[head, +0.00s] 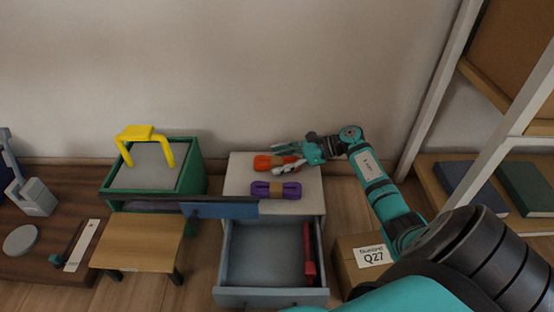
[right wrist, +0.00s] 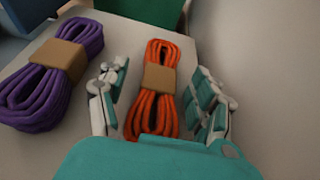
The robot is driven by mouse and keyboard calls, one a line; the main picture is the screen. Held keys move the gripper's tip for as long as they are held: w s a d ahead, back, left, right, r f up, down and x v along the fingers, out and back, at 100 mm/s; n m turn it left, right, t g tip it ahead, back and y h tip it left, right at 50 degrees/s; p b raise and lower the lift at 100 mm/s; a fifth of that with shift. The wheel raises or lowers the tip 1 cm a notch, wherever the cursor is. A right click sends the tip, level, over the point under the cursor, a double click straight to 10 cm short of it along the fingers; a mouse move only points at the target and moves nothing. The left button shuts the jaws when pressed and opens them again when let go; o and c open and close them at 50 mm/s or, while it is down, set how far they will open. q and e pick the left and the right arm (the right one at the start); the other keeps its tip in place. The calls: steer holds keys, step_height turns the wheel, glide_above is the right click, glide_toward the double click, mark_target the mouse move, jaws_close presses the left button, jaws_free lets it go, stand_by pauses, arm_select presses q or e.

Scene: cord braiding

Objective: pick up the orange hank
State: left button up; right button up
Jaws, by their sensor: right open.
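The orange hank (head: 268,162) lies on top of the pale cabinet (head: 240,185), with a tan band around its middle. My right gripper (head: 290,157) is at the hank's right end in the head view. In the right wrist view the orange hank (right wrist: 158,85) lies between the spread fingers of my right gripper (right wrist: 160,100), with a gap on each side. The fingers are open and hold nothing. My left gripper is not in view.
A purple hank (head: 276,190) lies in front of the orange one; it also shows in the right wrist view (right wrist: 50,75). The cabinet's drawer (head: 270,297) is open with a red item (head: 309,255) inside. A green box (head: 190,165) stands left, a cardboard box (head: 350,258) right. The wall is close behind.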

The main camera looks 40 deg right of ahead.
steer(key=shift+c, duration=0.5)
jaws_close()
steer(key=shift+r, duration=0.1)
